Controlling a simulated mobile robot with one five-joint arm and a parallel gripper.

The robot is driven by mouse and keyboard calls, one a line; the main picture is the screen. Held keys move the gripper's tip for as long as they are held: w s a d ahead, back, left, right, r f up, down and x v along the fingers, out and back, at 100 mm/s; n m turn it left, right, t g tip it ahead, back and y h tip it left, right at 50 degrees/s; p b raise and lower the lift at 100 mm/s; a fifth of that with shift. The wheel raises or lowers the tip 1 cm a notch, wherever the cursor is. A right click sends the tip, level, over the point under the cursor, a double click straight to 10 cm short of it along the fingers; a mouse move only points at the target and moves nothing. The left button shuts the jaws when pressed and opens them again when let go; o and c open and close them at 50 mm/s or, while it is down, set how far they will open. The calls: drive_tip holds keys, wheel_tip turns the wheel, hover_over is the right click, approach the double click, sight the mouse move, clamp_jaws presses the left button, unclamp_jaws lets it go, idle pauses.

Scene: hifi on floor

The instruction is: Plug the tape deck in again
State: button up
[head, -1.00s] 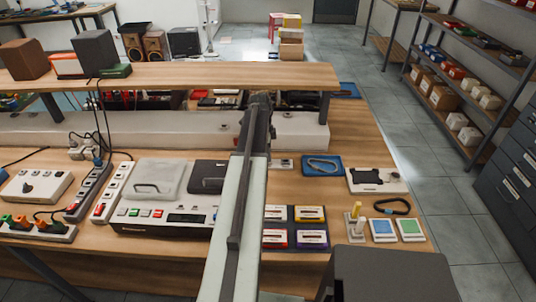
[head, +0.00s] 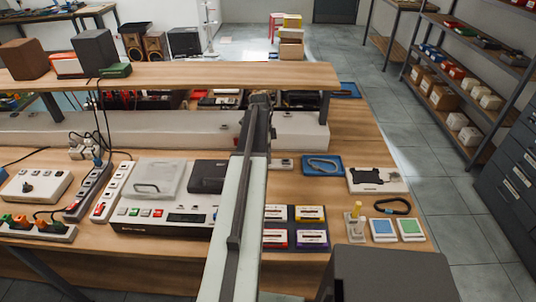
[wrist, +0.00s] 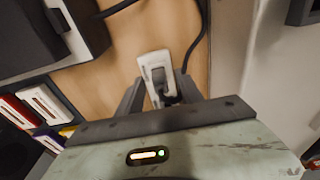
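The tape deck (head: 165,228) is a white unit with coloured buttons and a dark display, left of my arm on the bench. A corner of it shows at upper left in the wrist view (wrist: 90,22). A small white socket block (wrist: 157,70) with a dark plug-like piece (wrist: 170,99) at its lower end lies on the wood in the wrist view. My gripper (wrist: 161,88) is over it, fingers apart on either side; finger contact is unclear. In the head view my arm hides the fingers. The block's end (head: 282,163) seems to show just right of my arm.
A black cord (wrist: 195,40) curves beside the socket block. Cassettes (head: 294,213) sit in a dark tray right of my arm. A blue tray (head: 322,171) is beyond them. Power strips (head: 92,188) stand at left. A raised shelf (head: 220,76) spans the back.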

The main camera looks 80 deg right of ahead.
drive_tip(key=shift+r, duration=0.15)
drive_tip(key=r+p, duration=0.5)
drive_tip(key=w+r+p, duration=0.1)
drive_tip(key=r+p, duration=0.1)
drive_tip(key=p, duration=0.1)
drive_tip(key=shift+r, duration=0.3)
wheel_tip(320, 180, up, 5)
drive_tip(key=p, duration=0.4)
drive_tip(key=shift+p, duration=0.35)
drive_tip(key=shift+f, duration=0.1)
